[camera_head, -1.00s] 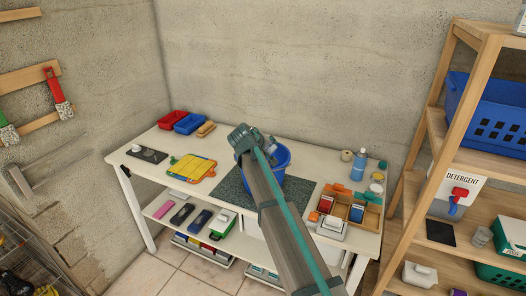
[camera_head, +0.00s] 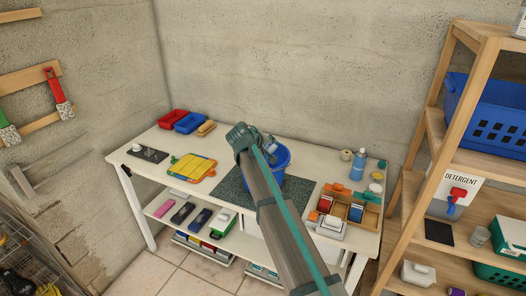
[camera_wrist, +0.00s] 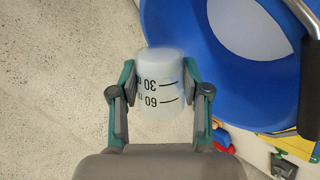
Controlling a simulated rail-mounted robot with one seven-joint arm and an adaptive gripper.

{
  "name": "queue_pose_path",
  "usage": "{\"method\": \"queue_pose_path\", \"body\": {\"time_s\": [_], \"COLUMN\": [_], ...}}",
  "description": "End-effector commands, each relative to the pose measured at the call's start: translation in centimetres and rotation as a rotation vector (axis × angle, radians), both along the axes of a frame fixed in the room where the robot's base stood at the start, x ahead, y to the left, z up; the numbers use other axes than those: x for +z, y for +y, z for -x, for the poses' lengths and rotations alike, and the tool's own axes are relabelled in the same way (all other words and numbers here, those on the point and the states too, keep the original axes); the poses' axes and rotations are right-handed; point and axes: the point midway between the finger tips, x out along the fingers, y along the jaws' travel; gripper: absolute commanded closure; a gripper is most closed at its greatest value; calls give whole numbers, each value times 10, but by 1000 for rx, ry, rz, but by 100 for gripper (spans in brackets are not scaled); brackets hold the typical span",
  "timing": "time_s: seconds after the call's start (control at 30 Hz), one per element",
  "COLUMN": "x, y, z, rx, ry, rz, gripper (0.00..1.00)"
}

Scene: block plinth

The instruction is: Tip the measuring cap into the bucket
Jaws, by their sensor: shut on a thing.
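The measuring cap (camera_wrist: 160,85) is a small translucent white cup with black 30 and 60 marks, which appear upside down in the wrist view. My gripper (camera_wrist: 158,82) is shut on it, one finger on each side. The blue bucket (camera_wrist: 205,80) fills the right of the wrist view, with a pale patch inside it. The cap overlaps the bucket's left edge in that view; I cannot tell whether it is over the opening. In the head view the bucket (camera_head: 283,158) stands on a dark mat, partly hidden by my arm, with my gripper (camera_head: 264,139) at its upper left rim.
A blue bottle (camera_head: 359,165) and a wooden organiser (camera_head: 352,208) stand at right. A concrete wall rises close behind. A wooden shelf (camera_head: 428,130) stands at far right.

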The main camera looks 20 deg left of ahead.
Motion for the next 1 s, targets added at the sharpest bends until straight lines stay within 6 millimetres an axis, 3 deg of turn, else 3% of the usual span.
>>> {"method": "queue_pose_path", "body": {"time_s": [1.0], "x": [3], "y": [2], "z": [0], "rx": [0], "ry": [19], "rz": [57], "gripper": [92]}}
